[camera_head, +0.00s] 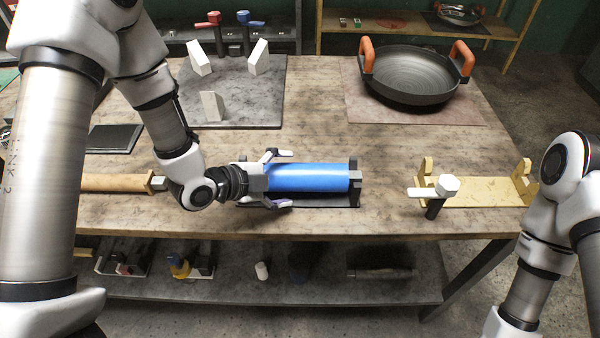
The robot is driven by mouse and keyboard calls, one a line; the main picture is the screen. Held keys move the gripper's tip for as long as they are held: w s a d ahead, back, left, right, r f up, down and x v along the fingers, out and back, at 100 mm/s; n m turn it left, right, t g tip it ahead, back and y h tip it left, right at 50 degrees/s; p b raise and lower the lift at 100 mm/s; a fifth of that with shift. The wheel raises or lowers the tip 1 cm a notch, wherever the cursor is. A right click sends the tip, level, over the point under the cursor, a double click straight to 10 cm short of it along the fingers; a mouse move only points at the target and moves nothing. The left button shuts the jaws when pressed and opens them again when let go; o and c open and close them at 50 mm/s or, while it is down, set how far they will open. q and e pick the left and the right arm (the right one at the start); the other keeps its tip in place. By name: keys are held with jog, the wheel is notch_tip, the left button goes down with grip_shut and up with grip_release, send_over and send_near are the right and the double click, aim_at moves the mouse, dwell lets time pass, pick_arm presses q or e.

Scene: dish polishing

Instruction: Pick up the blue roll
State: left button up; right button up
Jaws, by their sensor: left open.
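The blue roll (315,178) lies horizontally on a dark holder (353,190) near the front middle of the table. My left gripper (284,178) comes in from the left at the roll's left end. Its fingers are open, one on the far side and one on the near side of the roll. I cannot tell whether they touch it. The roll's left end is partly hidden by the gripper. My right arm shows at the right edge, but its gripper is outside the view.
A wooden rolling-pin-like piece (115,183) lies left of the gripper. A yellow stand (490,192) with a white-headed piece (447,187) is to the right. A black pan (410,76) with orange handles and a grey board (245,100) with white blocks are behind. Bare table lies between.

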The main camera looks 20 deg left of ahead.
pick_arm(q)
jog(key=shift+x, duration=0.95)
jog(key=shift+s+a, duration=0.15)
jog(key=c, duration=1.7)
jog(key=shift+r, duration=0.1)
grip_shut()
jog(key=shift+r, duration=0.1)
